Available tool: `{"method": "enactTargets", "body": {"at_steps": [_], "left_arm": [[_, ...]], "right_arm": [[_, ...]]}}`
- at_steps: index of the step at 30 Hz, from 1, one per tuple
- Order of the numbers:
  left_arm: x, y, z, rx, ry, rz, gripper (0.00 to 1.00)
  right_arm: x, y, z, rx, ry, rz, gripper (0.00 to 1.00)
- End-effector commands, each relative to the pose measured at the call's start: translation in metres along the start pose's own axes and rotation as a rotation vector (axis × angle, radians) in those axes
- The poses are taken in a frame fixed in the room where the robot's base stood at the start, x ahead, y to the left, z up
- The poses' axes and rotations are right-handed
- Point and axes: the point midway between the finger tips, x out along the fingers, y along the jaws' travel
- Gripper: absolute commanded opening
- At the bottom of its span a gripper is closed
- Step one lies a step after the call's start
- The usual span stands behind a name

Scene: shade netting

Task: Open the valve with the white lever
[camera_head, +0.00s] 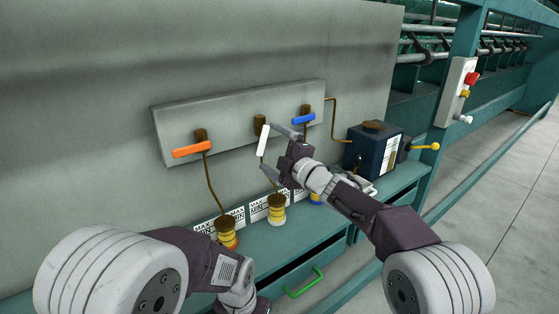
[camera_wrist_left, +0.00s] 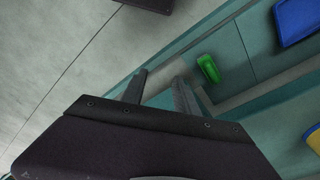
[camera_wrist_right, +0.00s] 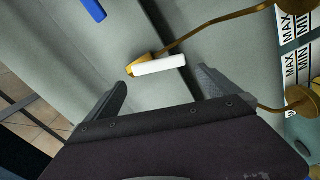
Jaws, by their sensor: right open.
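The white lever (camera_head: 263,142) hangs roughly upright below its brass valve (camera_head: 260,121), the middle one of three on the grey panel. My right gripper (camera_head: 269,149) is open in front of the white lever, one finger above and one below in the head view. In the right wrist view the white lever (camera_wrist_right: 160,66) lies just beyond and between the open fingertips, with no visible grip on it. My left gripper (camera_wrist_left: 162,76) is open and empty in the left wrist view, low near the bench; its fingers are hidden in the head view.
An orange lever (camera_head: 192,148) and a blue lever (camera_head: 303,119) lie nearly level on the neighbouring valves. A dark blue box (camera_head: 371,150) sits to the right. A green drawer handle (camera_head: 303,283) is below the bench.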

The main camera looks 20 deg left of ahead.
Motion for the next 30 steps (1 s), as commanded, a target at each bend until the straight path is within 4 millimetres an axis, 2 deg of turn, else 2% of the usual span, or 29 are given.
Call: {"method": "enactTargets", "body": {"at_steps": [1, 7, 11, 18, 20, 23, 24, 25, 26, 27, 28, 30], "left_arm": [[0.01, 0.0, 0.001, 0.0, 0.0, 0.0, 0.36], [0.018, 0.0, 0.002, 0.0, 0.0, 0.0, 0.36], [0.018, 0.0, 0.002, 0.0, 0.0, 0.0, 0.36], [0.018, 0.0, 0.002, 0.0, 0.0, 0.0, 0.36], [0.016, 0.0, 0.002, 0.0, 0.0, 0.0, 0.36], [0.008, 0.0, 0.001, 0.0, 0.0, 0.0, 0.36], [0.003, 0.0, 0.0, 0.0, 0.0, 0.0, 0.36], [0.0, 0.0, 0.0, 0.0, 0.0, 0.0, 0.36], [-0.002, 0.0, 0.0, 0.0, 0.0, 0.0, 0.36], [-0.005, 0.0, -0.001, 0.0, 0.0, 0.0, 0.36], [-0.006, 0.0, -0.001, 0.0, 0.0, 0.0, 0.36], [-0.009, 0.0, -0.001, 0.0, 0.0, 0.0, 0.36]], "right_arm": [[-0.011, -0.003, 0.001, 0.0, 0.0, 0.002, 1.0], [-0.043, -0.001, 0.001, 0.0, -0.001, 0.001, 1.0], [-0.05, -0.001, 0.0, 0.0, 0.001, 0.001, 1.0], [-0.05, 0.0, 0.0, 0.0, 0.0, 0.0, 1.0], [-0.052, 0.004, 0.006, 0.0, -0.011, 0.005, 1.0], [-0.072, 0.043, 0.029, -0.017, -0.063, 0.054, 1.0], [-0.093, 0.057, 0.049, -0.001, -0.117, 0.067, 1.0], [-0.112, 0.06, 0.069, 0.037, -0.177, 0.072, 1.0], [-0.13, 0.056, 0.09, 0.09, -0.251, 0.069, 1.0], [-0.155, 0.046, 0.118, 0.176, -0.355, 0.061, 1.0], [-0.175, 0.036, 0.137, 0.245, -0.433, 0.055, 1.0], [-0.221, 0.004, 0.172, 0.418, -0.613, 0.035, 1.0]]}}
